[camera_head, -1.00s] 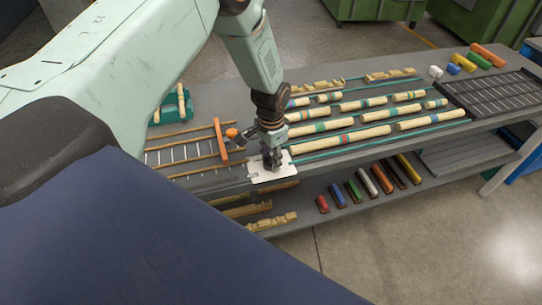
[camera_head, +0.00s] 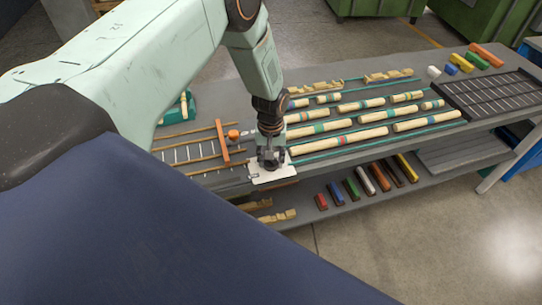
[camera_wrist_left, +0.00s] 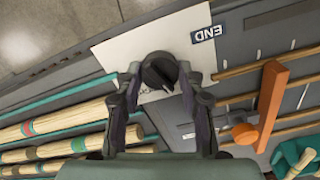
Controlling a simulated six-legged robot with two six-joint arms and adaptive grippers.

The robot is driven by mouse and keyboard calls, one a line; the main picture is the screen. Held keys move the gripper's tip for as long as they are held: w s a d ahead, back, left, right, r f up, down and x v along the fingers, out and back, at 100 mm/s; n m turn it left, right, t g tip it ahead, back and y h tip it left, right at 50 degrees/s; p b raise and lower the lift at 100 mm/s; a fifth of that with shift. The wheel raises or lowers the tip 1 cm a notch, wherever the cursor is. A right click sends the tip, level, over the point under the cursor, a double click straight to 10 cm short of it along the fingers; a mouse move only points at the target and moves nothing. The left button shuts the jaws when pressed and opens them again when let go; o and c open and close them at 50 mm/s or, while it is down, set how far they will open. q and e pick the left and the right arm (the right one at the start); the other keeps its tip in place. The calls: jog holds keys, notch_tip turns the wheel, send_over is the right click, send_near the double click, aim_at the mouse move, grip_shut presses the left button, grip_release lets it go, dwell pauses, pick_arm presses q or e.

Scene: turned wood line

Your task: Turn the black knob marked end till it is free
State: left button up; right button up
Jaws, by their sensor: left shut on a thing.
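The black knob (camera_wrist_left: 160,71) sits on a white plate (camera_wrist_left: 110,52) near the bench's front edge. A dark label reading END (camera_wrist_left: 207,34) is beside it on the plate in the left wrist view. My left gripper (camera_wrist_left: 158,82) is shut on the knob, with one finger on each side of it. In the head view my left gripper (camera_head: 270,160) points down over the white plate (camera_head: 272,177) and hides the knob. My right gripper is not in view.
Turned wood pieces with coloured bands (camera_head: 340,144) lie in rows right of the gripper. An orange bar and orange ball knob (camera_head: 233,134) stand close on its left. A dark slotted tray (camera_head: 500,95) is at the far right. Coloured blocks (camera_head: 367,179) lie on the lower shelf.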

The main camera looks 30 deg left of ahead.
pick_arm(q)
jog(key=n+p, duration=0.1)
jog(key=n, duration=0.3)
jog(key=shift+n, duration=0.4)
dwell(0.4)
jog(key=o, duration=1.2)
jog(key=shift+c, duration=0.2)
notch_tip(320, 180, up, 12)
